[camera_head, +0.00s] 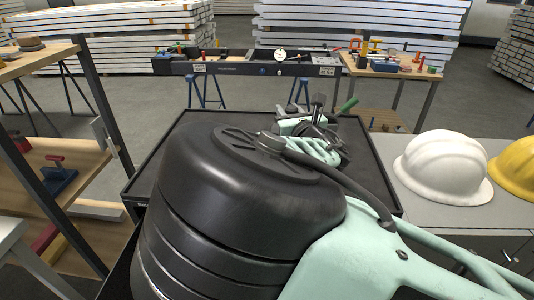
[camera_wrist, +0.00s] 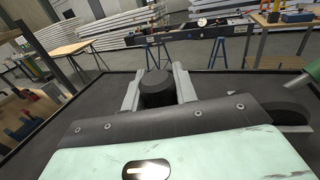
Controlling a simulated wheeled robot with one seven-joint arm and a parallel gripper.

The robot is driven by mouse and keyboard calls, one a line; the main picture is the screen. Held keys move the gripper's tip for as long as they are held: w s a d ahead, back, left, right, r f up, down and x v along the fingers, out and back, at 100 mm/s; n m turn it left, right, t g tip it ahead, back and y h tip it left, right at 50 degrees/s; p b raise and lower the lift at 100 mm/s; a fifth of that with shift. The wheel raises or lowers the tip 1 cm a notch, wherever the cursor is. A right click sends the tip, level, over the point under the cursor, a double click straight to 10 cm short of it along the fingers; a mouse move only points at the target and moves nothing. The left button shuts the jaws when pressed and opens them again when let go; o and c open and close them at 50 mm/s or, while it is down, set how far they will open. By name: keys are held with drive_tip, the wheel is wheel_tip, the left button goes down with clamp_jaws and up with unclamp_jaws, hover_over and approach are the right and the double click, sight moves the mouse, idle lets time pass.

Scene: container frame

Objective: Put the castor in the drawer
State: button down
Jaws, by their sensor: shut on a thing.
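My gripper (camera_wrist: 157,84) is shut on a dark, round thing, which looks like the castor (camera_wrist: 157,92), with a grey finger on each side of it. It is over the black tray top (camera_wrist: 95,100); I cannot tell whether it touches the top. In the head view my gripper (camera_head: 308,118) is beyond my large black arm link, which hides much of the tray top, and the held thing is hard to make out. A grey cabinet front with dark handles (camera_head: 508,254) shows at the lower right; I cannot tell whether this is the drawer.
A white helmet (camera_head: 444,167) and a yellow helmet (camera_head: 516,168) rest on the grey cabinet top. A green-handled tool (camera_head: 347,106) lies on the tray near my gripper. A wooden shelf rack (camera_head: 62,180) stands left.

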drive_tip(key=a+r+n+g+y+b, duration=0.15)
drive_tip(key=a+r+y, duration=0.3)
drive_tip(key=a, duration=0.65)
drive_tip(key=shift+n+g+h, duration=0.25)
drive_tip(key=shift+n, duration=0.3)
drive_tip(key=shift+s+a+f+p, duration=0.15)
drive_tip(key=shift+f+p, duration=0.15)
drive_tip(key=shift+f, duration=1.2)
drive_tip(key=shift+s+a+f+p, duration=0.15)
drive_tip(key=shift+f+p, duration=0.2)
drive_tip(key=shift+f, duration=1.1)
drive_tip(key=shift+s+a+f+p, duration=0.15)
drive_tip(key=shift+f+p, duration=0.15)
drive_tip(key=shift+f, duration=1.2)
drive_tip(key=shift+w+f, duration=0.1)
drive_tip(key=shift+f, duration=0.05)
drive_tip(key=c, duration=1.5)
unclamp_jaws()
drive_tip(key=shift+f, duration=0.15)
drive_tip(key=o, duration=0.4)
